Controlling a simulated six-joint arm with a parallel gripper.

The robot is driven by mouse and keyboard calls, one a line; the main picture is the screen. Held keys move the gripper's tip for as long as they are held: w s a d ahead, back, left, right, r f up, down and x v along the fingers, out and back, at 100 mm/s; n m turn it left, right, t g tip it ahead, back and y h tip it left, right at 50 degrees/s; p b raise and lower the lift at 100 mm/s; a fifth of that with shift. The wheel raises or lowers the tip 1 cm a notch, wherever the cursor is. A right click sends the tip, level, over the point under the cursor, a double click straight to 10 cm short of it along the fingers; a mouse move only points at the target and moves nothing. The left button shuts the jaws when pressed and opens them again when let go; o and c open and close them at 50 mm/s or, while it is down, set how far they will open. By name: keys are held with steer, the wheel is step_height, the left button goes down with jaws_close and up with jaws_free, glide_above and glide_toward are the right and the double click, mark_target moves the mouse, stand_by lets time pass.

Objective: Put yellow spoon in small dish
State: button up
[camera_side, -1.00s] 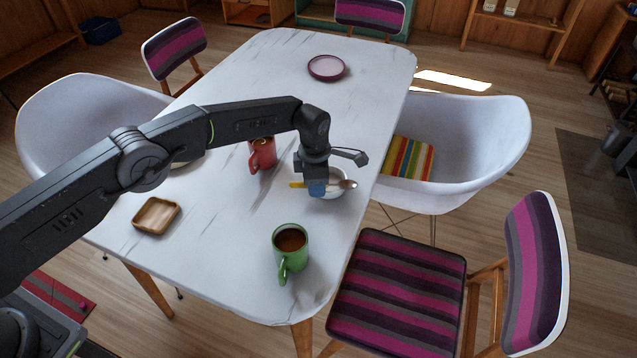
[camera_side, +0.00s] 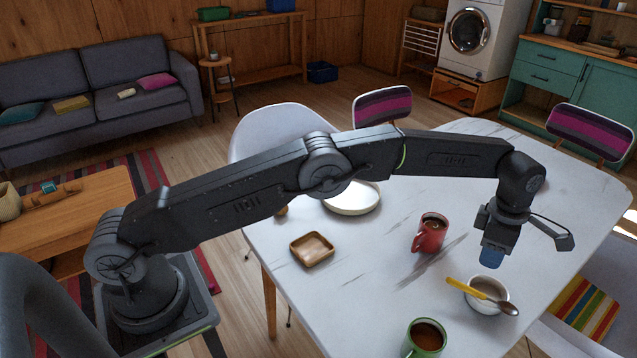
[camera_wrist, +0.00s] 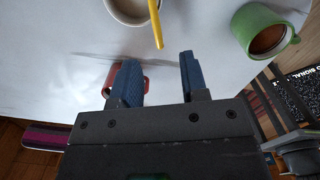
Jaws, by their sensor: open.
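The yellow spoon (camera_side: 467,289) has a yellow handle and a metal head. It lies across the white bowl (camera_side: 481,308), with both ends past the rim. In the wrist view, its yellow handle (camera_wrist: 156,26) sticks out from the bowl (camera_wrist: 128,13) towards my gripper. A small square wooden dish (camera_side: 313,249) sits on the table, left of the red mug, and looks empty. My gripper (camera_side: 491,257) points down above the table, near the bowl. In the wrist view, its blue fingers (camera_wrist: 158,78) are apart with nothing between them; the handle end lies just beyond them.
A red mug (camera_side: 430,234) stands between the wooden dish and the bowl. A green mug (camera_side: 426,338) stands near the front edge, holding a brown drink. A white plate (camera_side: 352,200) lies behind the wooden dish, partly below my arm. The white table between dish and front edge is clear.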

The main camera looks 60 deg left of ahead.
steer(key=s+a+r+m+t, duration=0.1)
steer(key=s+a+r+m, duration=0.3)
steer(key=r, duration=0.5)
steer(key=s+a+r+m+t, duration=0.1)
steer(key=s+a+r+m, duration=0.25)
steer(key=a+r, duration=0.4)
steer(key=s+a+r+m+t, duration=0.1)
steer(key=s+a+r+m, duration=0.2)
steer(key=s, duration=0.3)
steer(key=s+a+r+m+t, duration=0.1)
steer(key=s+a+r+m, duration=0.25)
steer(key=s, duration=0.25)
steer(key=s+a+f+m, duration=0.1)
steer(key=s+m, duration=0.1)
steer(key=s, duration=0.3)
steer(key=s+a+f+m+t, duration=0.1)
steer(key=s+a+f+m, duration=0.1)
steer(key=s, duration=0.4)
steer(key=s+a+f+m, duration=0.2)
steer(key=s+m, duration=0.2)
steer(key=s, duration=0.2)
steer(key=shift+f+y, duration=0.25)
steer(key=shift+y, duration=0.05)
